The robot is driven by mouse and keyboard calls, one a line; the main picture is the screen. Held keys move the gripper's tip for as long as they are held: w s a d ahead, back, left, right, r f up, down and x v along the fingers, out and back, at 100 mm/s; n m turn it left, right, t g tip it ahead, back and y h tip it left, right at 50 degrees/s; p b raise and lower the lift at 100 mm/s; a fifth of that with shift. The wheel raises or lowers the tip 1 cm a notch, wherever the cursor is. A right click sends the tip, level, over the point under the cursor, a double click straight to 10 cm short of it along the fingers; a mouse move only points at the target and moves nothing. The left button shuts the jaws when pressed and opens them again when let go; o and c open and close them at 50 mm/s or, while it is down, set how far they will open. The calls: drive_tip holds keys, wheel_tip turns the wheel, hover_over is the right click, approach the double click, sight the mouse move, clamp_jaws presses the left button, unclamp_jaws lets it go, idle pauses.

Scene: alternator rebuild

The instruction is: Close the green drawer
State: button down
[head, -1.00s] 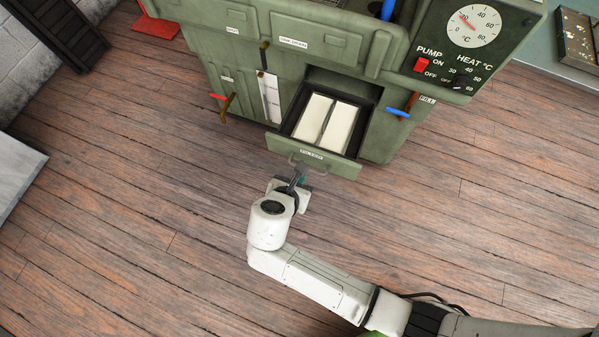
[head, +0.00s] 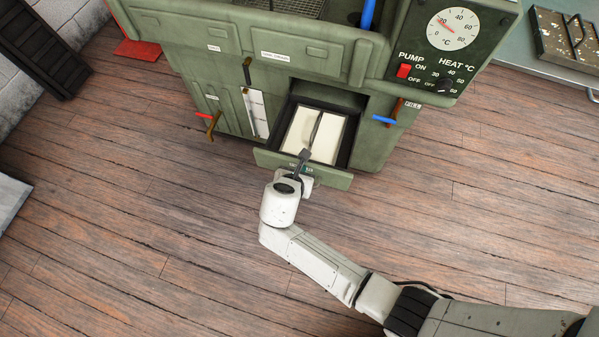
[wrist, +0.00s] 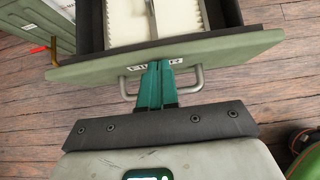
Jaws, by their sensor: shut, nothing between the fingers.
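The green drawer (head: 334,178) is pulled out of the green machine, its front standing well away from the cabinet. It also shows in the wrist view (wrist: 235,52), with a grey bar handle (wrist: 192,82) and a partly covered label on its front. Pale filter blocks (head: 327,135) lie inside. My gripper (wrist: 160,68) is shut and empty. Its teal fingers reach across the middle of the handle and overlap the label. I cannot tell whether they touch the drawer front. In the head view my gripper (head: 304,158) overlaps the drawer's front edge.
The machine (head: 210,70) has a blue lever (head: 382,119) right of the drawer and a red-tipped lever (head: 204,115) to the left. A control panel (head: 450,45) with a dial sits above right. The wooden floor in front is clear.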

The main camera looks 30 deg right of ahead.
drive_tip(key=w+d+b, duration=0.4)
drive_tip(key=w+d, duration=1.4)
drive_tip(key=shift+w+d+b, duration=0.15)
drive_tip(key=shift+d+b, duration=0.05)
drive_tip(key=shift+b, duration=0.1)
drive_tip(key=shift+a, duration=0.1)
